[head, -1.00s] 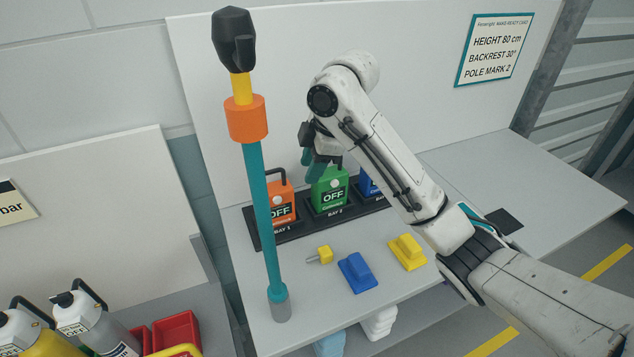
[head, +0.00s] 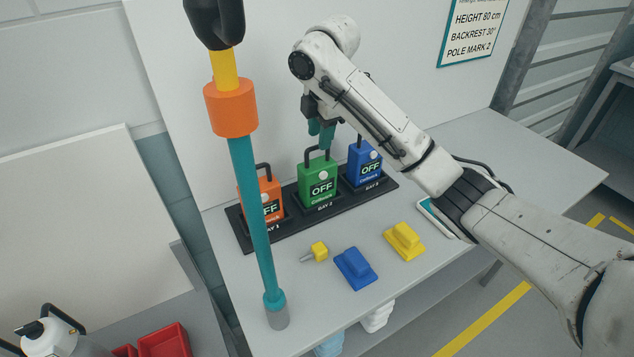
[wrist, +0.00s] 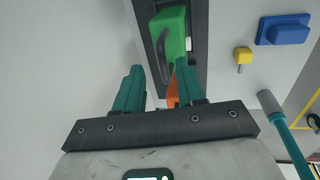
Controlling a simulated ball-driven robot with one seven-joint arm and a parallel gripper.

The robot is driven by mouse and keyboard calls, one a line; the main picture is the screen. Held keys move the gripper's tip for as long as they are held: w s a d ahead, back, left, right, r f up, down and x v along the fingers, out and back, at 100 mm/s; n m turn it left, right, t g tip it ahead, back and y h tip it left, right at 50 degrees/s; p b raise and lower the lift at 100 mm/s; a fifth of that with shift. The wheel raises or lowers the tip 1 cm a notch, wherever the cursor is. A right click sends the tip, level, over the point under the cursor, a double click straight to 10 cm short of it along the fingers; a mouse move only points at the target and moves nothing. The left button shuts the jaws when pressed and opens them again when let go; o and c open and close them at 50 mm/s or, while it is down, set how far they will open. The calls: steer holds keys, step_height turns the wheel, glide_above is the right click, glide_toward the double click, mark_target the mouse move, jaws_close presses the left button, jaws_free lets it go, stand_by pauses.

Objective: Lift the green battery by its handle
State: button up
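The green battery (head: 318,184) stands upright in the middle bay of a black rack, marked OFF, with a dark handle (head: 317,150) arching from its top. My gripper (head: 320,136) is above it in the head view, its teal fingers pointing down close to the top of the handle. In the wrist view my gripper (wrist: 160,66) is open, with a clear gap between the fingers. The green battery (wrist: 177,28) lies ahead, and its handle (wrist: 163,55) appears in line with that gap. I cannot tell whether the fingers touch the handle.
The orange battery (head: 262,198) and blue battery (head: 364,165) flank the green one in the rack (head: 325,208). A teal pole (head: 253,210) with an orange collar stands in front at left. Yellow and blue blocks (head: 355,268) lie on the table front. A wall stands behind.

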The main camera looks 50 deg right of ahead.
glide_above(317, 173)
steer(key=w+d, duration=0.2)
steer(key=shift+f, duration=2.2)
jaws_close()
steer(key=shift+d+r, duration=0.1)
